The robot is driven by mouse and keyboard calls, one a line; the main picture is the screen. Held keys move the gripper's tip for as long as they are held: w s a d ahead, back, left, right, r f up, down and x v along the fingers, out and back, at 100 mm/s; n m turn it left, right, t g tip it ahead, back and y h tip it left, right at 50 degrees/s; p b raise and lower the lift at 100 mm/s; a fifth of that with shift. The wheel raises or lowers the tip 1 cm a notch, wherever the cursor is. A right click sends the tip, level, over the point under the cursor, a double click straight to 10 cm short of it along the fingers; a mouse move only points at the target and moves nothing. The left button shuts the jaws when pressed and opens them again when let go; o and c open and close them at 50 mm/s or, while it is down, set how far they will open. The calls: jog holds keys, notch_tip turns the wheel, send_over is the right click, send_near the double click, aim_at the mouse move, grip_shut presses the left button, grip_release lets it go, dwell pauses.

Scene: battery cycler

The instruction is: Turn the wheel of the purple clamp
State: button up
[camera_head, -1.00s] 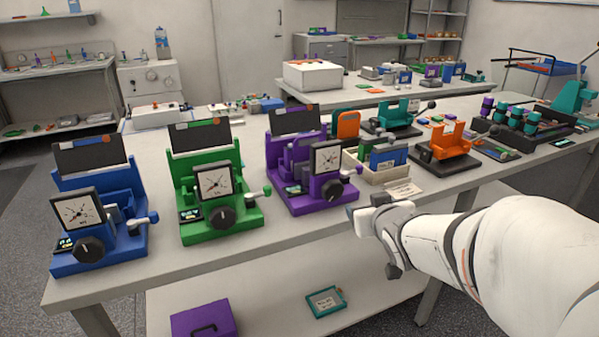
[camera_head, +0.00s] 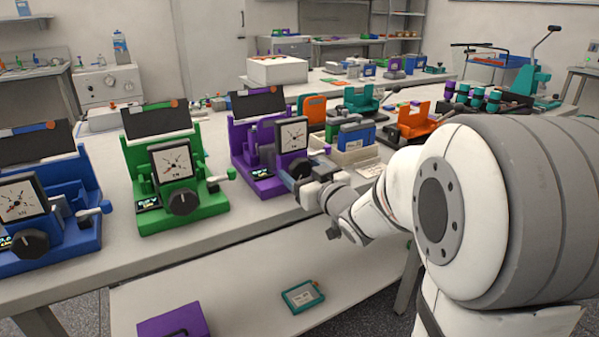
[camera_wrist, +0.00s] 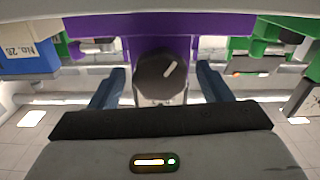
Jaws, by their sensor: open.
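The purple clamp (camera_head: 240,147) stands near the front edge of the table, with a square dial gauge (camera_head: 292,134) on its front. In the wrist view its purple body (camera_wrist: 160,22) spans the top. Its black wheel (camera_wrist: 162,76) with a white mark shows in the middle there. In the head view my gripper mostly hides the wheel. My gripper (camera_wrist: 160,88) is open, with one finger on each side of the wheel and a visible gap on both sides. In the head view my gripper (camera_head: 303,178) is right at the clamp's front.
A green clamp (camera_head: 135,180) and a blue clamp (camera_head: 85,195) stand to the left. A beige bin (camera_head: 358,153) with blocks and an orange fixture (camera_head: 415,121) stand to the right. A purple case (camera_head: 172,325) and a teal device (camera_head: 302,296) lie on the lower shelf.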

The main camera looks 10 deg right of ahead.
jog(key=shift+w+a, duration=0.15)
jog(key=shift+w, duration=0.3)
jog(key=shift+c, duration=0.3)
jog(key=c, duration=0.9)
